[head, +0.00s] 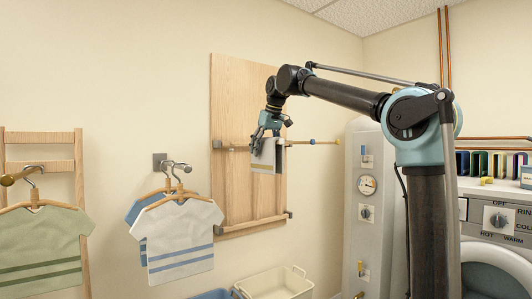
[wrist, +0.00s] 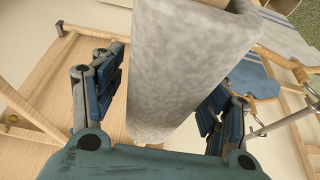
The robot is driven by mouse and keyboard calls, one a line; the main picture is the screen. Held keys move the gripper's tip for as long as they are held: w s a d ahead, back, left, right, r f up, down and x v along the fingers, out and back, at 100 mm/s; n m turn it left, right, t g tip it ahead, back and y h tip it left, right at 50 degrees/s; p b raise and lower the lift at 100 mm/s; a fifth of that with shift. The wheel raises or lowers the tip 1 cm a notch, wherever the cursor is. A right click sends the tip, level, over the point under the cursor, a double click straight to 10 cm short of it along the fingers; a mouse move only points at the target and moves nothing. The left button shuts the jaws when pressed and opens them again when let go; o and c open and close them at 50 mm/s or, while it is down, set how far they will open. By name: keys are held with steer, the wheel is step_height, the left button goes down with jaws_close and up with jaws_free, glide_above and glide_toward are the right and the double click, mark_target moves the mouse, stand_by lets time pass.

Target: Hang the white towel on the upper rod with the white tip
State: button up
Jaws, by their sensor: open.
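The white towel (head: 264,156) hangs folded at the upper rod (head: 300,142), in front of the wooden board; it appears draped over the rod, but the contact is hidden. My gripper (head: 268,128) is just above the towel. In the wrist view, the pale mottled towel (wrist: 180,70) stands between the spread blue fingers, with gaps on both sides. The gripper is open.
A lower rod (head: 250,224) crosses the wooden board (head: 230,100). Shirts on hangers (head: 182,240) hang to the left, with a green shirt (head: 42,245) farther left. A white basket (head: 275,284) stands below.

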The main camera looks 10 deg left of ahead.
steer(key=shift+r, duration=0.1)
steer(key=v, duration=1.1)
steer(key=shift+s+d+r, duration=0.1)
steer(key=shift+d+r, duration=0.05)
steer(key=shift+r, duration=0.15)
steer(key=shift+s+d, duration=0.1)
steer(key=shift+s, duration=0.05)
